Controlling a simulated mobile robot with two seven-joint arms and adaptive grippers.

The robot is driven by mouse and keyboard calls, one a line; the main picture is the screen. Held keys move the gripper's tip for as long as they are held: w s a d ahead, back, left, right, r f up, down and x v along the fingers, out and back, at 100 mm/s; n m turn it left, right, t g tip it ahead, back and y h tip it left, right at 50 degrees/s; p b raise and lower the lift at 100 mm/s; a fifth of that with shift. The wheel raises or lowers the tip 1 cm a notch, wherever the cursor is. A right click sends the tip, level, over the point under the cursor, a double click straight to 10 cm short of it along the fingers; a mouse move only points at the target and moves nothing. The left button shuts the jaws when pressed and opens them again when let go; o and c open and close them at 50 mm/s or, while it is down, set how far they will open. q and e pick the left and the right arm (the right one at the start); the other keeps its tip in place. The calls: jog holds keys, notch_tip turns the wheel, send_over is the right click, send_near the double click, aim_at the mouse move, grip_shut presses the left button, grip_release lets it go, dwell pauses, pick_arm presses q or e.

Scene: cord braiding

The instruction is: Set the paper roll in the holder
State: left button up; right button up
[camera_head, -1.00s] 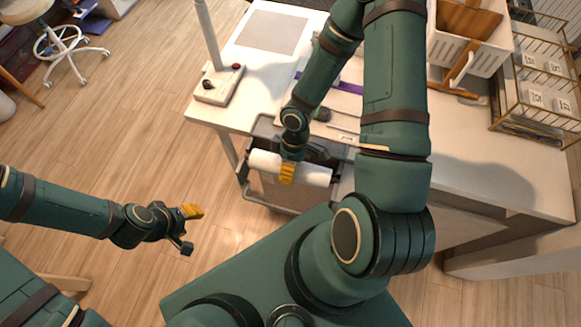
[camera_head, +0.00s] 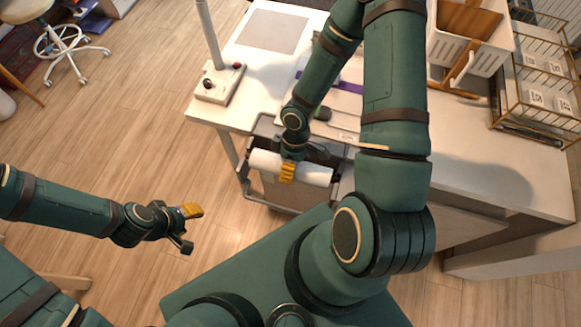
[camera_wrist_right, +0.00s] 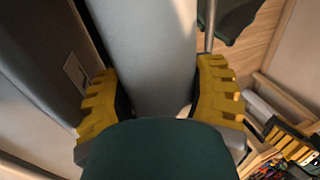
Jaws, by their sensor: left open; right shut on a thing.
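The white paper roll (camera_head: 316,174) lies crosswise at the front edge of the table. My right gripper (camera_head: 287,172) is shut around its middle, with the arm reaching down from above. In the right wrist view the pale roll (camera_wrist_right: 145,50) runs between the two yellow finger pads. A grey frame (camera_head: 244,182) with a dark interior is just below and behind the roll; it may be the holder. I cannot tell whether the roll touches it. My left gripper (camera_head: 190,229) is open and empty over the floor at the left.
The white table (camera_head: 480,150) extends behind and right. A white base with a post and knobs (camera_head: 219,83) stands at its left corner. Open wooden floor (camera_head: 130,90) lies at the left.

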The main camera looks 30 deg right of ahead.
jog(key=o, duration=1.4)
jog(key=shift+w+d+f, duration=0.15)
jog(key=shift+w+d, duration=0.05)
jog(key=shift+d, duration=0.1)
jog(key=shift+w+r, duration=0.1)
jog(key=shift+r, duration=0.2)
notch_tip(320, 180, up, 9)
jog(key=shift+a+f, duration=0.1)
jog(key=shift+f, duration=0.05)
jog(key=shift+s+a+r, duration=0.15)
jog(key=shift+s+r, duration=0.1)
jog(key=shift+r, duration=0.2)
